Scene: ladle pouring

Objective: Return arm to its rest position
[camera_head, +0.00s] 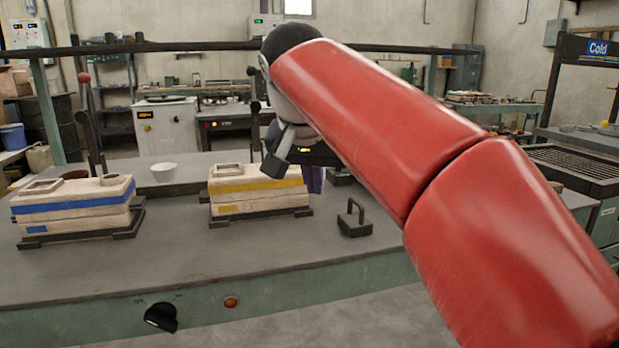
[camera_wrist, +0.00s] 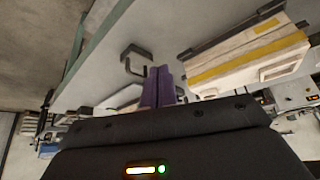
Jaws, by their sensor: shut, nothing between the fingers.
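My red-sleeved arm reaches from the lower right of the head view to the middle of the workbench (camera_head: 200,270). My gripper (camera_head: 316,180) is mostly hidden behind the arm, with a bit of purple finger showing just right of the yellow-striped mould box (camera_head: 255,190). In the wrist view my gripper's two purple fingers (camera_wrist: 158,78) lie side by side, shut and empty. The yellow-striped mould box also shows in the wrist view (camera_wrist: 245,65), right of the fingers and apart from them.
A dark block with a loop handle (camera_head: 354,220) stands on the bench right of the yellow-striped mould. A blue-striped mould box (camera_head: 75,205) stands at the left, near upright levers (camera_head: 88,125). A white bowl (camera_head: 164,171) sits between the moulds. The bench's front strip is clear.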

